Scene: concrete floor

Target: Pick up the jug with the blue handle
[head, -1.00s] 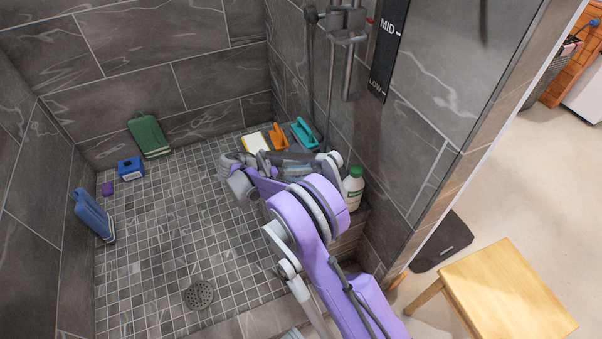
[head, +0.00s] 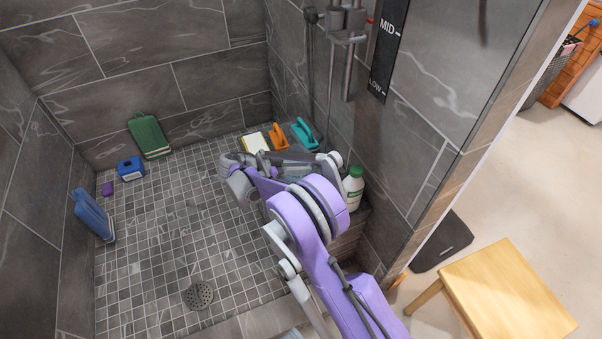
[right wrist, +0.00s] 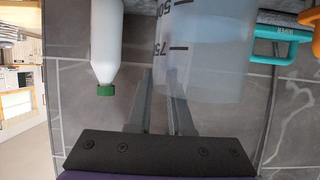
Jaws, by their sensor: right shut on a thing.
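The jug (right wrist: 205,55) is a clear, bluish measuring jug with dark marks in the right wrist view; its blue handle does not show there. My right gripper (right wrist: 163,88) is shut on the jug's wall, with its fingers at the near left edge of the jug. In the head view my purple right arm and wrist cover most of the jug and the fingertips. My left gripper is not in view.
A blue container (head: 92,215) and green container (head: 150,135) stand by the walls. The middle shower floor is clear.

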